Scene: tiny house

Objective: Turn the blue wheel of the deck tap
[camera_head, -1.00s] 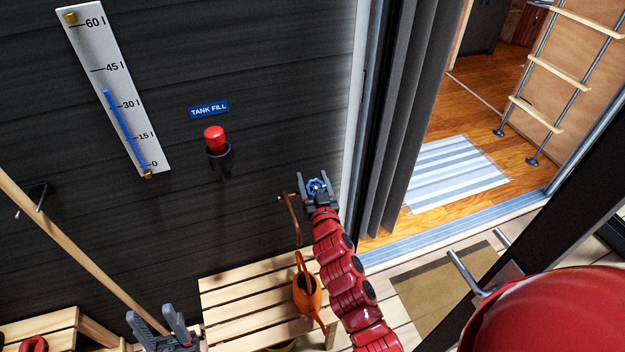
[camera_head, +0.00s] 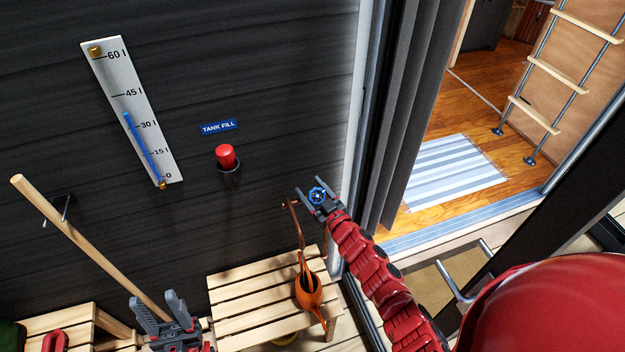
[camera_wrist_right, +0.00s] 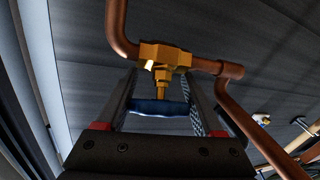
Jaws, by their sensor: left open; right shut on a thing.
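The deck tap has a blue wheel (camera_head: 317,195) beside the dark wall, left of the doorway. In the right wrist view the blue wheel (camera_wrist_right: 160,107) sits between my finger pads, below a brass valve body (camera_wrist_right: 165,56) on copper pipe (camera_wrist_right: 118,25). My right gripper (camera_head: 314,188) is shut on the wheel, one finger on each side; the fingers hide parts of its rim. Its fingers also show in the right wrist view (camera_wrist_right: 162,88). My left gripper (camera_head: 154,305) is open and empty at the bottom left, far from the tap.
A slatted wooden bench (camera_head: 250,300) stands below the tap, with an orange watering can (camera_head: 308,291) on it. A level gauge (camera_head: 128,105), a red button (camera_head: 225,156) and a wooden pole (camera_head: 90,250) are on or against the wall. The doorway is at right.

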